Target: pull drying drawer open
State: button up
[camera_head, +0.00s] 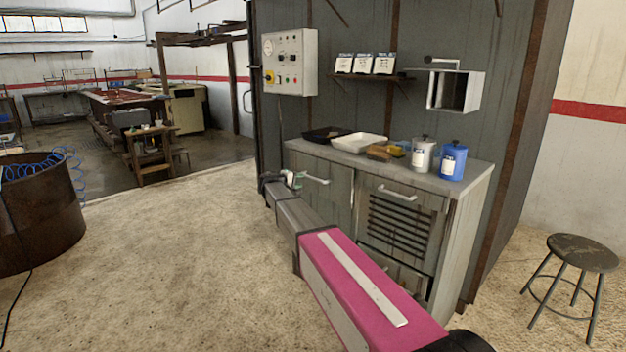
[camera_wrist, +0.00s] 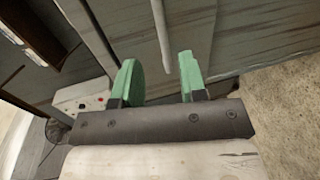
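A grey cabinet (camera_head: 350,168) stands against the dark wall. Its right front is louvred (camera_head: 398,222) with a pale bar handle (camera_head: 397,191); I cannot tell for sure which front is the drying drawer. A lower front (camera_head: 408,272) is partly hidden by my arm. The left front (camera_head: 325,197) looks closed and has a pale handle (camera_head: 316,181). My gripper (camera_head: 297,179) is at the cabinet's left end, near that handle. In the wrist view, my gripper's green fingers (camera_wrist: 160,73) are apart with nothing held. A pale bar (camera_wrist: 161,35) shows beyond the gap between them.
Trays (camera_head: 360,142), a white canister (camera_head: 423,155) and a blue canister (camera_head: 452,160) stand on the countertop. A control box (camera_head: 290,62) and an open metal box (camera_head: 455,90) hang above. A stool (camera_head: 582,253) stands at right.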

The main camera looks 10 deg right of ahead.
aim_at(314, 179)
jog(key=x, duration=1)
jog(key=shift+w+d, duration=0.15)
jog(key=shift+d, duration=0.2)
grip_shut()
